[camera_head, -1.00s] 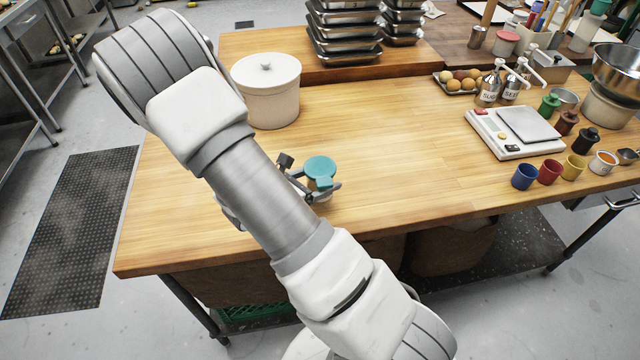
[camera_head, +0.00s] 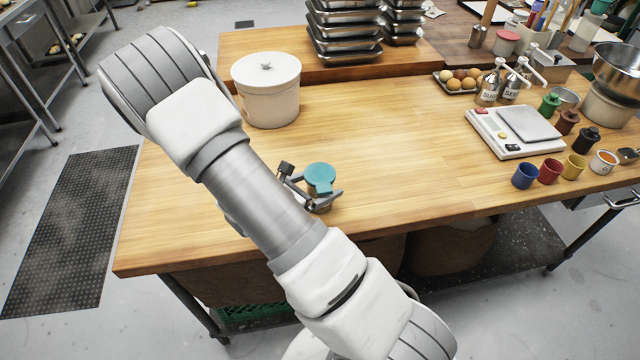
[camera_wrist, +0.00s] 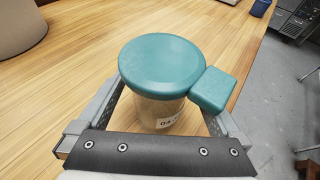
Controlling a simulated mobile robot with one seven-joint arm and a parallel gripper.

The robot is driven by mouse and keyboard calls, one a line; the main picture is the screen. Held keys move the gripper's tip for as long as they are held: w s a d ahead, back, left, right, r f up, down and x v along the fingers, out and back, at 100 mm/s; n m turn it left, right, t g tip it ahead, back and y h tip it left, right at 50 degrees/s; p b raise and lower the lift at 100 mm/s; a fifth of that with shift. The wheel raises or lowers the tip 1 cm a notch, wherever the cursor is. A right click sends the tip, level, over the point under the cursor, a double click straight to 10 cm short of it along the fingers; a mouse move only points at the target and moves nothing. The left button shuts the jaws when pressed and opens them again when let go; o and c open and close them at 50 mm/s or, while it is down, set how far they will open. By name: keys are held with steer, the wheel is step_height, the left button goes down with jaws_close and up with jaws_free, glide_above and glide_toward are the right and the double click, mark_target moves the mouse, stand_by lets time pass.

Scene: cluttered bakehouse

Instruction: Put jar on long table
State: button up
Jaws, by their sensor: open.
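The jar (camera_head: 321,180) has a round teal lid with a tab and a clear body with a small label. It stands upright on the wooden long table (camera_head: 390,150), near the front edge. In the wrist view the jar (camera_wrist: 161,70) sits between the two fingers of my gripper (camera_wrist: 165,115). My gripper (camera_head: 313,196) is open, with a finger on each side of the jar. Whether either finger touches the jar cannot be told. The lower part of the jar is partly hidden by the gripper.
A white lidded crock (camera_head: 267,95) stands behind and left of the jar. A scale (camera_head: 515,131), small coloured cups (camera_head: 525,176), pump bottles (camera_head: 490,87) and a tray of eggs (camera_head: 461,80) stand to the right. Stacked metal trays (camera_head: 344,35) are at the back. The table's middle is clear.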

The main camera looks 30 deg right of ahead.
steer(key=v, duration=1.2)
steer(key=s+a+r+m+y, duration=0.1)
steer(key=s+r+m+y, duration=0.5)
steer(key=r+m, duration=0.5)
steer(key=s+a+r+m+t+y, duration=0.1)
steer(key=s+r+m+y, duration=0.5)
steer(key=s+r+m, duration=0.3)
step_height(320, 180, up, 3)
steer(key=shift+m+y, duration=0.3)
steer(key=shift+m, duration=0.6)
